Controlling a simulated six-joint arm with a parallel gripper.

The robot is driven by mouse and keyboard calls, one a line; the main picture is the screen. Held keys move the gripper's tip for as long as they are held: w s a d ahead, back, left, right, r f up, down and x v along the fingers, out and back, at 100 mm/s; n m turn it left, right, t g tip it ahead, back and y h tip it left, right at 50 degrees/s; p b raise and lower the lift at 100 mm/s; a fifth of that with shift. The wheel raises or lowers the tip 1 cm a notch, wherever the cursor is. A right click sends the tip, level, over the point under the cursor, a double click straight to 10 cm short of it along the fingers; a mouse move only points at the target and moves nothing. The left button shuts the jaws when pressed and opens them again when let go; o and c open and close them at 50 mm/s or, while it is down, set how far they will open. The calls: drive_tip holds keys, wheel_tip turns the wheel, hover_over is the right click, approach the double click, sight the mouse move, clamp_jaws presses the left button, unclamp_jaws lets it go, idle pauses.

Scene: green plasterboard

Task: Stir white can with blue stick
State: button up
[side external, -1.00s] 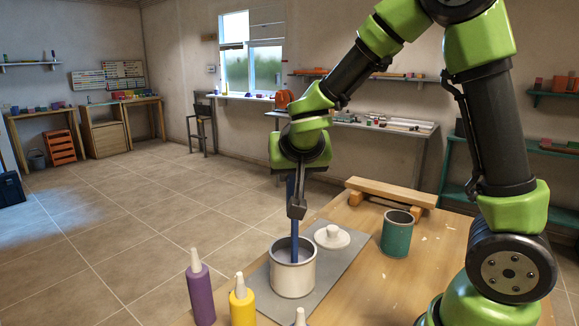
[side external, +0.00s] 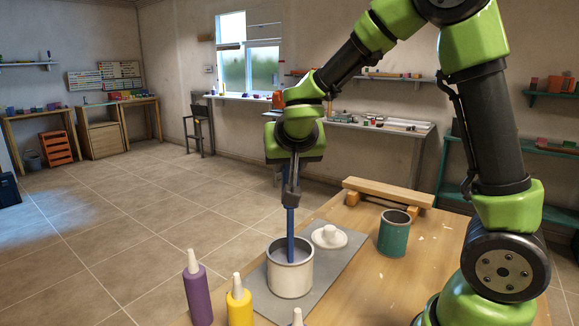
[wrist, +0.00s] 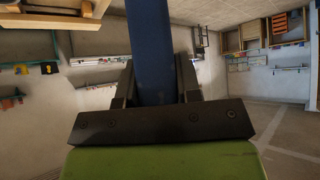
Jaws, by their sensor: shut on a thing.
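My gripper (side external: 291,201) is shut on the blue stick (side external: 290,232), above the white can. The stick is close to upright, and its lower end goes into the open white can (side external: 290,278); the tip is hidden behind the can's near wall. The can stands on a grey mat (side external: 338,262) on the wooden table. In the wrist view the blue stick (wrist: 152,50) runs up between the two fingers, and the can is not visible there.
A white lid (side external: 329,238) lies on the mat beside the can. A green can (side external: 394,236) stands to the right, before a wooden beam (side external: 388,192) on blocks. Purple (side external: 197,290) and yellow (side external: 239,304) bottles and another white nozzle stand at the near left.

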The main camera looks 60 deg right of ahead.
drive_tip(key=shift+r, duration=3.65)
